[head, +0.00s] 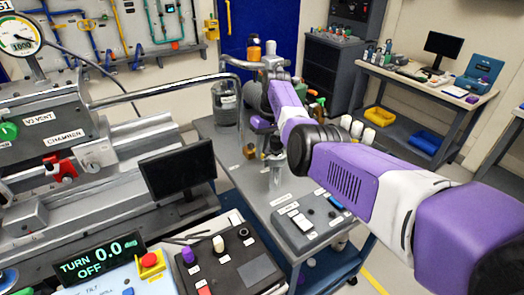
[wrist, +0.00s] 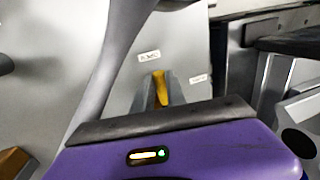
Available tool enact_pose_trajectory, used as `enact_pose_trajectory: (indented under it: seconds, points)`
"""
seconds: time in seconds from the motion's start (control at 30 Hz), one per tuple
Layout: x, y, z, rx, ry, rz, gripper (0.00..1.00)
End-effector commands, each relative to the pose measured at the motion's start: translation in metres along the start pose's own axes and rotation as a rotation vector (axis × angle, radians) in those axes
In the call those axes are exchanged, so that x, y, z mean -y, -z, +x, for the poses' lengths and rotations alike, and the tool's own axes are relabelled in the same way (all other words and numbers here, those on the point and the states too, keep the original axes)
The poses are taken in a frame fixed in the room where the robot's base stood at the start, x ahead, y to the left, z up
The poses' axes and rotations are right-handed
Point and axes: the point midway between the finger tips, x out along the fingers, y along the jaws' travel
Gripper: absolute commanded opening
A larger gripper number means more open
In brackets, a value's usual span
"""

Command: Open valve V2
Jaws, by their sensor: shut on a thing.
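In the wrist view a yellow handle (wrist: 160,88) stands between the fingers of my gripper (wrist: 163,98), which is shut on it. Two small white labels lie on the grey surface by the handle, one above it and one to its right; I cannot read them, so I cannot confirm that this is V2. The hand's purple body hides the lower part of the wrist view. In the head view my arm reaches from the lower right over the grey bench, and the fingertips cannot be made out clearly there.
The grey bench (head: 214,128) carries a glass vessel (head: 225,102) and a control box (head: 308,222). At the left stand the chamber with a "V3 VENT" label (head: 38,118), a red valve handle (head: 60,167) and a black monitor (head: 178,170). A desk stands at the back right.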

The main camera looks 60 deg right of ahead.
Motion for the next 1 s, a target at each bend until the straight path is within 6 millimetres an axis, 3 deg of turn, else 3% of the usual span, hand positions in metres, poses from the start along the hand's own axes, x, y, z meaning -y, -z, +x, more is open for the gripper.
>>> enact_pose_trajectory:
  seconds: [0.17,0.2,0.3,0.67,1.0]
  points:
    - [-0.002,0.001,-0.001,-0.003,-0.004,0.001,0.0]
    - [-0.002,0.001,-0.001,-0.003,-0.004,0.001,0.19]
    - [-0.002,0.001,-0.001,-0.003,-0.004,0.002,0.39]
    - [-0.001,0.0,-0.003,-0.002,-0.002,0.002,0.39]
    - [-0.002,0.001,-0.051,-0.005,-0.004,0.002,0.39]
